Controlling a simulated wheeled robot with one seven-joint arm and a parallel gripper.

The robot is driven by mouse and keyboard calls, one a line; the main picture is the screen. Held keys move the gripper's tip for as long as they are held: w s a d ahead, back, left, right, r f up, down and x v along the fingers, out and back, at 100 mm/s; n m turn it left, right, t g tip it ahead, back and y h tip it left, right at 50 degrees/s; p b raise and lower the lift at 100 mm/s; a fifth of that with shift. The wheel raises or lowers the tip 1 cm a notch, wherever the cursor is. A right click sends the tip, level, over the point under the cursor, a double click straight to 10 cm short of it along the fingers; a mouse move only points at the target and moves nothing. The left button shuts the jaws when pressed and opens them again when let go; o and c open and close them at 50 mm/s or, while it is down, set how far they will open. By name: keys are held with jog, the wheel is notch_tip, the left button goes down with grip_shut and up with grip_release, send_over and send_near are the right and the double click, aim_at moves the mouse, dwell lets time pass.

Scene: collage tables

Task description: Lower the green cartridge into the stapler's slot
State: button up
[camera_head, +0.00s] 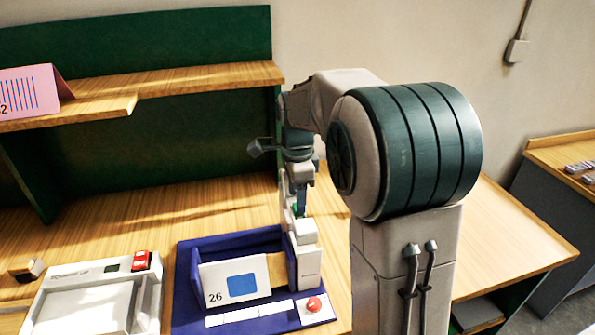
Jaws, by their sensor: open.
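The stapler appears to be the pale upright device (306,262) at the right side of a blue tray (190,262), with a red button (313,304) at its front. My gripper (300,212) hangs down directly behind and above the top of this device. Its jaws are open, but they look small and are partly hidden by my arm. I cannot make out the green cartridge clearly; only faint green shows beside the gripper. The stapler's slot cannot be seen from here.
A white card (232,283) marked 26 with a blue rectangle stands in the tray. A white machine (90,300) with a red block (141,260) is to the left. A wooden shelf (190,86) holds a pink card (30,92). The table right of my arm (510,240) is clear.

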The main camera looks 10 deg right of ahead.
notch_tip(320, 180, up, 13)
jog(key=shift+f, duration=0.15)
jog(key=s+f+n+t, duration=0.1)
jog(key=s+f+n, duration=0.5)
jog(key=s+n, duration=0.3)
jog(key=s+f+n+t, duration=0.2)
jog(key=s+f+n, duration=0.5)
jog(key=s, duration=0.6)
jog(key=shift+s+n, duration=0.2)
jog(key=shift+n, duration=0.9)
